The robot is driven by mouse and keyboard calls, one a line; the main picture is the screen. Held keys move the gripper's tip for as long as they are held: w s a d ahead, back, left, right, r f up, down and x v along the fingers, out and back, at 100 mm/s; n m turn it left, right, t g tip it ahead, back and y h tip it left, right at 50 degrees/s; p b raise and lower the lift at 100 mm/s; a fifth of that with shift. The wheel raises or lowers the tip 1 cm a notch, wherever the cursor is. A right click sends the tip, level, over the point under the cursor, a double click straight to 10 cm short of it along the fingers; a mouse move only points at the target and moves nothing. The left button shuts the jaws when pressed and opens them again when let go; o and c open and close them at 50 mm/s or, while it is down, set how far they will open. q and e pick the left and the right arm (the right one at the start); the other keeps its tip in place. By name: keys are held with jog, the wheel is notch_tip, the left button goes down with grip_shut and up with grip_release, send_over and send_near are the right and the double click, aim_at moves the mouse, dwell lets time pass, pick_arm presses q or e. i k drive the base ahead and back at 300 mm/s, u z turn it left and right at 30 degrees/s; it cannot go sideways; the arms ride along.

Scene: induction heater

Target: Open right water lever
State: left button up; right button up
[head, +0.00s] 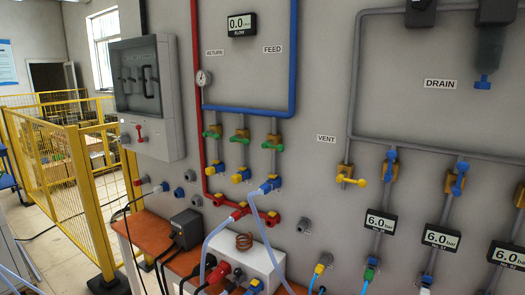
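Three green water levers sit in a row on grey vertical pipes below the blue feed pipe: a left one (212,134), a middle one (239,139) and a right one (273,146). All three handles look roughly crosswise to their pipes. Below the right lever, a blue hose fitting (268,186) joins a pale hose. Neither of my grippers shows in the head view.
The red return pipe (192,60) with a gauge (203,78) runs left of the levers. A grey electrical cabinet (148,98) is farther left, beside a yellow fence (78,200). Below stand an orange bench (152,232) and a white box with a copper coil (244,241).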

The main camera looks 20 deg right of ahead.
aim_at(270, 143)
jog(key=k, duration=0.5)
jog(key=z, duration=1.05)
jog(key=i, duration=0.65)
jog(key=u, duration=0.5)
